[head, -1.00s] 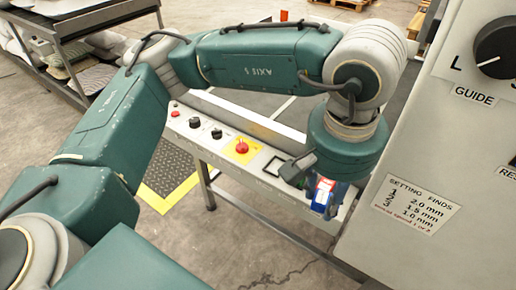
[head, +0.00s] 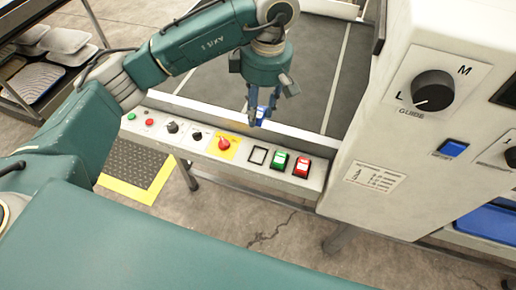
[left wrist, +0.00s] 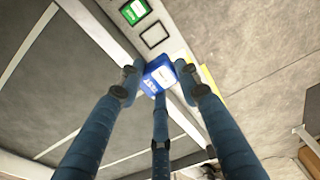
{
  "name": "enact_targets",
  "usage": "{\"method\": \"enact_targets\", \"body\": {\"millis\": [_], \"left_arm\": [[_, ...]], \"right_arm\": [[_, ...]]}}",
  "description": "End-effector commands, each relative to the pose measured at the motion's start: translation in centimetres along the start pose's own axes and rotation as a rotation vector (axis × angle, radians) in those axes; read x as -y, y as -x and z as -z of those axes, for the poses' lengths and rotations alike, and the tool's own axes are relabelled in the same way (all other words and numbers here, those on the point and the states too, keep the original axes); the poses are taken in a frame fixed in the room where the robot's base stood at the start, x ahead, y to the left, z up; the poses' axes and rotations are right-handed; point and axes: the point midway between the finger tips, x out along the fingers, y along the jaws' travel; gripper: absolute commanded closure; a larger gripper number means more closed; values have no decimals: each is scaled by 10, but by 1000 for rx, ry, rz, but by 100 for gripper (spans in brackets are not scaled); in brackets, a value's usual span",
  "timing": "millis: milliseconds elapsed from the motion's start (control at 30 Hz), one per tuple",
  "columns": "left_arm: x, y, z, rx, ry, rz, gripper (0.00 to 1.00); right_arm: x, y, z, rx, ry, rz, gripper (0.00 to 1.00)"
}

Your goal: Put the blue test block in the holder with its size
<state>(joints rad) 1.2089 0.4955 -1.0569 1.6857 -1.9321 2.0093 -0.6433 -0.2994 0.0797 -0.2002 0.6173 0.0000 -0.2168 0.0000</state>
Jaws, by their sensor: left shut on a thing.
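The blue test block (head: 261,114) is small and blue with a white face. It is held between the fingers of my left gripper (head: 259,120), which hangs above the near edge of the conveyor, behind the control panel. In the left wrist view the block (left wrist: 159,75) shows "TEST" lettering and sits between the blue fingertips (left wrist: 158,84), which are shut on it. No holder marked with a size can be made out. My right gripper is not in view.
The control panel (head: 205,145) carries knobs, a red stop knob (head: 224,143), an empty square frame (head: 257,156), a green button (head: 280,161) and a red button (head: 301,167). Racks stand at left.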

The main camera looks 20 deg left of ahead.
Motion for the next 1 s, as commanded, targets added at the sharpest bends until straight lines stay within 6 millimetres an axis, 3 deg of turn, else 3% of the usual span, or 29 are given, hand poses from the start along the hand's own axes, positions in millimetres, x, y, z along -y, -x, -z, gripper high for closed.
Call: {"method": "enact_targets", "body": {"millis": [100,400,1000], "left_arm": [[3,-37,-6,4,-3,10,92],[2,-108,-12,1,-3,5,92],[0,-172,-19,0,-5,0,92]], "right_arm": [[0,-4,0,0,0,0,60],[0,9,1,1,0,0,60],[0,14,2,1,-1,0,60]]}}
